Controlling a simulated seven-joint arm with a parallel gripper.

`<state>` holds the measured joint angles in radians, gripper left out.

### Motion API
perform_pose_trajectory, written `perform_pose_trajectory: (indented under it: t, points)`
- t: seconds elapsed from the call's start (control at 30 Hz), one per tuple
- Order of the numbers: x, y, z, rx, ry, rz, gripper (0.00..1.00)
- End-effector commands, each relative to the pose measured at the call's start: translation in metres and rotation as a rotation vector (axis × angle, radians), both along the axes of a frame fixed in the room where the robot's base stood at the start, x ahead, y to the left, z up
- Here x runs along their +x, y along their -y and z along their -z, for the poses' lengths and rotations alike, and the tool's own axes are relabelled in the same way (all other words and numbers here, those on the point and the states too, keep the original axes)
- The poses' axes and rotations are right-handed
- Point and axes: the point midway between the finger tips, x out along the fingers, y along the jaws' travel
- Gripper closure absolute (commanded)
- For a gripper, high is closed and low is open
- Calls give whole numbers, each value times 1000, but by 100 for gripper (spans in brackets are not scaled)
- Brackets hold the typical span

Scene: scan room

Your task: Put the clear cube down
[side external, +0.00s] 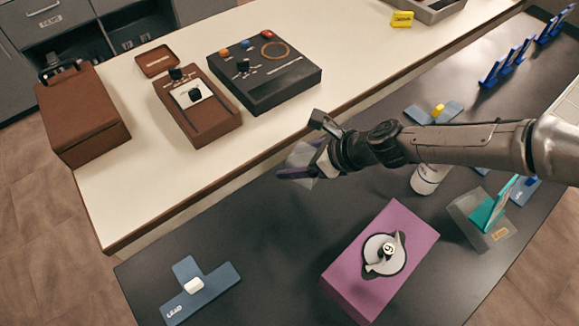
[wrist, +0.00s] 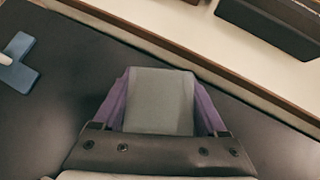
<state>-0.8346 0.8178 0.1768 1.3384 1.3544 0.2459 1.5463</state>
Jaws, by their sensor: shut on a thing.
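My gripper (side external: 301,171) is shut on the clear cube (side external: 299,157), which looks pale grey and see-through. In the wrist view the clear cube (wrist: 160,100) sits between the two purple fingers of my gripper (wrist: 160,104). In the side view the cube is held over the black counter (side external: 235,230), near the edge of the white counter. I cannot tell how high the cube is above the surface. Part of the cube is hidden by the fingers.
A blue T-shaped piece marked LEAD (side external: 203,287) lies front left. A purple box with a dial (side external: 350,268) stands front right, and a white bottle (side external: 427,178) stands under my arm. The white counter (side external: 140,198) holds brown and black devices. The black counter between them is clear.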

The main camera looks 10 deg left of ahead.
Motion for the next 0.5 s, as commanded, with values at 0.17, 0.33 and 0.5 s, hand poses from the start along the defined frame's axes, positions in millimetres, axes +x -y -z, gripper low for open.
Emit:
perform_pose_trajectory:
  t: [0.17,0.33,0.5]
  points:
    - [8,-11,13,2,2,0,100]
    - [12,-15,21,1,2,-1,100]
    - [12,-16,42,2,1,0,100]
